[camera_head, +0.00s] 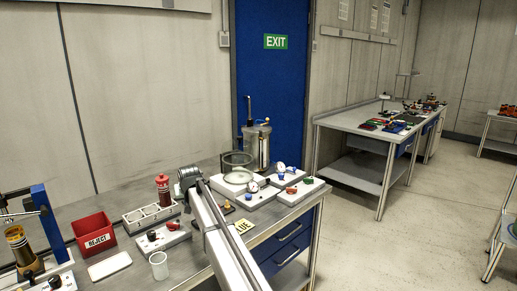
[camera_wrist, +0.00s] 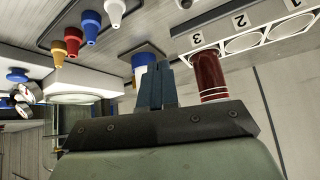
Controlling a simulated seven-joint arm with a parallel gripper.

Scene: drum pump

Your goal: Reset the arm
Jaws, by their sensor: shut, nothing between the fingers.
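My gripper (camera_wrist: 155,72) shows in the wrist view with its two blue-grey fingers together and nothing between them. The picture there is turned over, with the bench surface at the top. In the head view my arm (camera_head: 225,240) reaches up from the bottom edge over the bench (camera_head: 140,270), and the fingers are hidden from sight. A blue and white item (camera_wrist: 146,65) is partly hidden behind the fingers.
In the head view, a red REJECT bin (camera_head: 94,233), a red bottle (camera_head: 163,190) and a white cup (camera_head: 159,266) are left of my arm. A metal drum (camera_head: 257,145), a clear vessel (camera_head: 238,164) and small gauges stand to the right. A second table (camera_head: 345,122) is farther back.

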